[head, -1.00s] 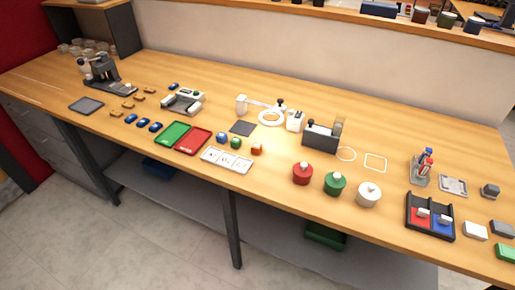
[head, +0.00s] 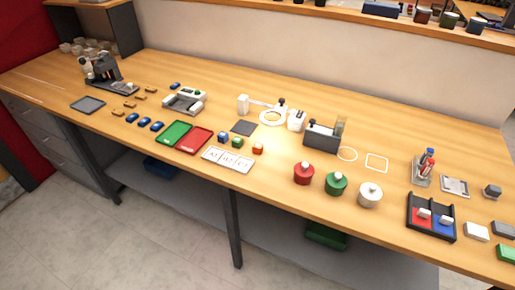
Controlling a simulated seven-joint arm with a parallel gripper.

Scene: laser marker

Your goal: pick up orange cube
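The orange cube (head: 258,148) is a small block on the wooden table, near the front edge at the middle of the head view. A green cube (head: 238,142) and a blue cube (head: 223,138) stand in a row to its left. A white labelled tray (head: 228,159) lies just in front of and left of the orange cube. My gripper is not in the head view. Nothing touches the orange cube.
Green (head: 175,132) and red (head: 195,140) trays lie left of the cubes. A dark square pad (head: 243,128) lies behind them. Red (head: 303,173), green (head: 336,183) and white (head: 370,194) lidded pots stand to the right. Bare table lies between the orange cube and the red pot.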

